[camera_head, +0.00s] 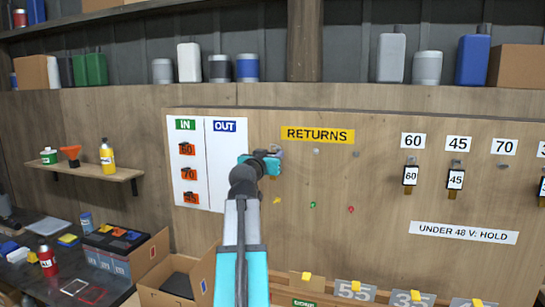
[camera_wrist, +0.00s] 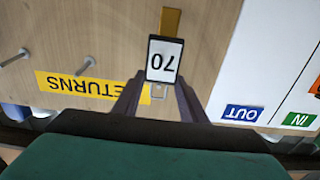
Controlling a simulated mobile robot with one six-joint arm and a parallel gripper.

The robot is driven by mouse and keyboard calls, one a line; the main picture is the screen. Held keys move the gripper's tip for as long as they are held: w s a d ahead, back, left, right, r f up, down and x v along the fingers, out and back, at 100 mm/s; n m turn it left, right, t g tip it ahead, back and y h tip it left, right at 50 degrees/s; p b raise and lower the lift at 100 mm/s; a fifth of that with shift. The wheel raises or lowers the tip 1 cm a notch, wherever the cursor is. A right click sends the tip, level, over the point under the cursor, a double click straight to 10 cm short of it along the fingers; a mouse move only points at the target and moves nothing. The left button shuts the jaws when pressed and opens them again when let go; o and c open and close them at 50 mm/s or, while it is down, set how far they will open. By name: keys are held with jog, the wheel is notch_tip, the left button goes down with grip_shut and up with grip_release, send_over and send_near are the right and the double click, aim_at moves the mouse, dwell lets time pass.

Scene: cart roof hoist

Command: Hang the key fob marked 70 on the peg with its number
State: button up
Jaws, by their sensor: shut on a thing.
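My gripper (camera_head: 268,163) is in front of the board, left of the RETURNS sign. It also shows in the wrist view (camera_wrist: 157,92), shut on the key fob marked 70 (camera_wrist: 162,60) near its loop. The fob is white with a black frame and a gold tab, upside down in that view. My gripper hides most or all of it in the head view. The number label 70 (camera_head: 504,147) is on the right of the board, with a bare peg (camera_head: 503,166) below it. My gripper is far left of that peg.
Fobs 60 (camera_head: 410,176) and 45 (camera_head: 456,180) hang left of the 70 peg. Two bare pegs stick out below the RETURNS sign (camera_head: 317,134). The IN/OUT board (camera_head: 225,170) is beside my gripper. A shelf (camera_head: 90,187) and boxes are left and below.

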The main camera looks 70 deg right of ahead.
jog(key=shift+a+r, duration=0.1)
jog(key=shift+a, duration=0.55)
jog(key=a+b, duration=0.1)
jog(key=a, duration=0.4)
jog(key=shift+s, duration=0.2)
dwell(0.5)
dwell(1.2)
